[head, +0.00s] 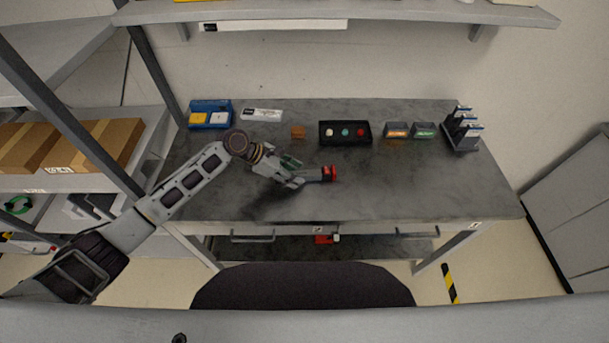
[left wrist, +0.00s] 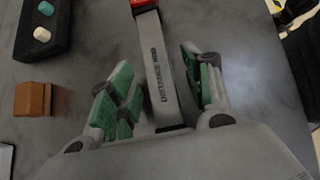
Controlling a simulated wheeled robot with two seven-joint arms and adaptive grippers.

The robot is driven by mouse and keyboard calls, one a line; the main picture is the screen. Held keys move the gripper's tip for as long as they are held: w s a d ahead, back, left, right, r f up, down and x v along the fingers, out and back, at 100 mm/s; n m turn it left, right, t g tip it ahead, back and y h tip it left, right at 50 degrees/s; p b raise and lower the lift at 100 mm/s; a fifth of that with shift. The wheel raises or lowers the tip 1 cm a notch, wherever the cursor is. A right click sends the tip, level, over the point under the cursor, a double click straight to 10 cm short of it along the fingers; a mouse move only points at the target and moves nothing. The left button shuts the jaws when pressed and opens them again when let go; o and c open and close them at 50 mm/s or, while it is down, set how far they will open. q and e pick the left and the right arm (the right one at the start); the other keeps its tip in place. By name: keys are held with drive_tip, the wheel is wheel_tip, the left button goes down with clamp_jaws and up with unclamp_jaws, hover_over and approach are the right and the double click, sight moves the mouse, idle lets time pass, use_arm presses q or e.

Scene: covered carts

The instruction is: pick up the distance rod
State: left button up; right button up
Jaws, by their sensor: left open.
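The distance rod (head: 329,174) lies on the grey workbench, a grey bar with a red end pointing right in the head view. In the left wrist view the rod (left wrist: 160,75) shows the printed word DISTANCE and runs between my fingers, its red end at the top edge. My left gripper (head: 298,174) is open over the rod, with green-padded fingers on either side. In the left wrist view this gripper (left wrist: 155,75) shows gaps between both fingers and the rod. The rod's near end is hidden by the gripper body. My right gripper is not in view.
Behind the rod on the workbench (head: 430,195) stand an orange-brown block (head: 298,132), a black tray with coloured pieces (head: 345,141), a blue bin (head: 210,105), two small bins (head: 409,124) and a dark rack (head: 461,132). The bench's front right is clear.

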use_arm(q)
clamp_jaws()
idle(0.3)
drive_tip(key=shift+r, duration=0.1)
wheel_tip(320, 180, up, 10)
idle(0.8)
drive_tip(key=shift+f, duration=0.25)
idle(0.4)
drive_tip(key=shift+f+p, duration=0.35)
drive_tip(key=shift+f, duration=4.45)
drive_tip(key=shift+f, duration=0.1)
